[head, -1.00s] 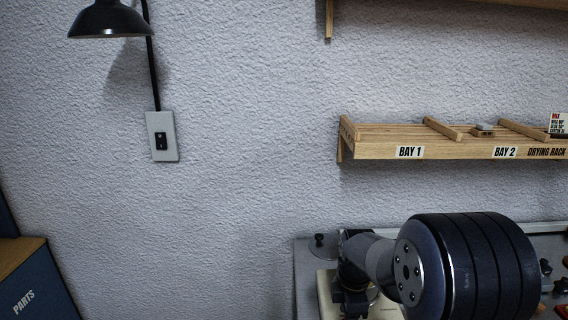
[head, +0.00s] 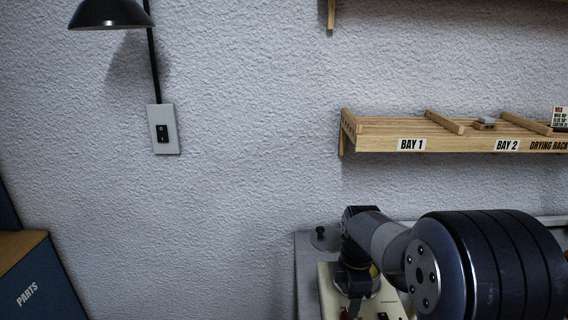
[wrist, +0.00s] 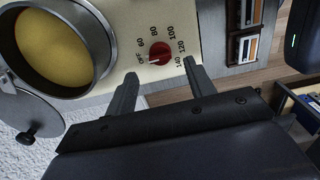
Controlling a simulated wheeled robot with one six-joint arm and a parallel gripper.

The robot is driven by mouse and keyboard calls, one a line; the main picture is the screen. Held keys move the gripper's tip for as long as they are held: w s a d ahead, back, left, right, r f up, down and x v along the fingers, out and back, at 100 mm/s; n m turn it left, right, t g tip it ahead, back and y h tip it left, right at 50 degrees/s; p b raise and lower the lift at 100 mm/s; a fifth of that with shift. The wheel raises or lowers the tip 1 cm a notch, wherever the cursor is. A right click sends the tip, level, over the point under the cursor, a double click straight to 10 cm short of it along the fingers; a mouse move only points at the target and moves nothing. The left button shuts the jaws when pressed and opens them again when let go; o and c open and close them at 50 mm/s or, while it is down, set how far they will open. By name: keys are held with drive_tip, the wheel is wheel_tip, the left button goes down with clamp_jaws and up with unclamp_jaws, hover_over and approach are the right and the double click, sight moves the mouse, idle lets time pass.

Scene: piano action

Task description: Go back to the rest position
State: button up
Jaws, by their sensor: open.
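My gripper (wrist: 158,82) is open and empty in the wrist view, its two fingers spread apart. Between and beyond the fingertips is a red dial knob (wrist: 160,53) on a cream panel (wrist: 190,18), ringed with OFF and several numbers. I cannot tell how far the fingers stand from the knob. In the head view my arm covers part of the cream unit (head: 327,292), and my gripper's fingers are not visible there.
A pot of yellow stuff (wrist: 50,35) is beside the dial, with a grey lid (wrist: 25,115) near it. The drying rack (head: 440,143) is on the wall above my arm. A wall switch (head: 162,130), black lamp (head: 110,14) and PARTS bin (head: 40,285) are at left.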

wheel_tip(320, 180, up, 6)
wheel_tip(320, 180, down, 11)
drive_tip(key=shift+s+r, duration=0.1)
drive_tip(key=shift+m, duration=0.3)
drive_tip(key=m, duration=0.5)
drive_tip(key=shift+r+p, duration=0.1)
drive_tip(key=shift+p, duration=0.3)
drive_tip(key=m, duration=0.6)
drive_tip(key=m+p, duration=0.1)
drive_tip(key=m, duration=0.5)
drive_tip(key=shift+m, duration=0.3)
drive_tip(key=m+p, duration=0.1)
drive_tip(key=m, duration=0.4)
drive_tip(key=shift+m, duration=0.4)
